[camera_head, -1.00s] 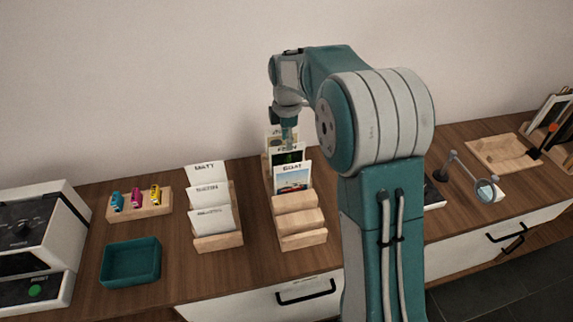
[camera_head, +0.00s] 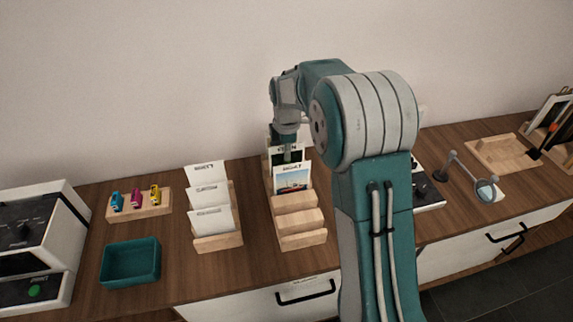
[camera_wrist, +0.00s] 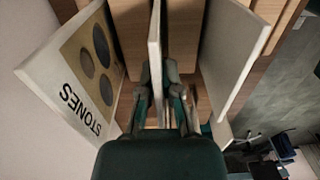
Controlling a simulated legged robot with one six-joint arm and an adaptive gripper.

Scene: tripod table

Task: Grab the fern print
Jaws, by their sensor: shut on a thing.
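The fern print (camera_head: 291,156) is a dark-pictured card in the wooden rack (camera_head: 298,222), its label partly covered by my gripper. In the wrist view it shows edge-on as a thin pale card (camera_wrist: 154,50). My gripper (camera_wrist: 160,92) is shut on it, one finger on each side. In the head view my gripper (camera_head: 285,152) points down at the card's top edge. The "STONES" print (camera_wrist: 85,75) stands on one side, and the boat print (camera_head: 292,179) stands in front of the fern print.
A second rack (camera_head: 213,222) with several white cards stands to the left. Further left are a teal tray (camera_head: 131,263) and a wooden block (camera_head: 140,205) with small coloured items. A round lens on a stand (camera_head: 486,191) is to the right.

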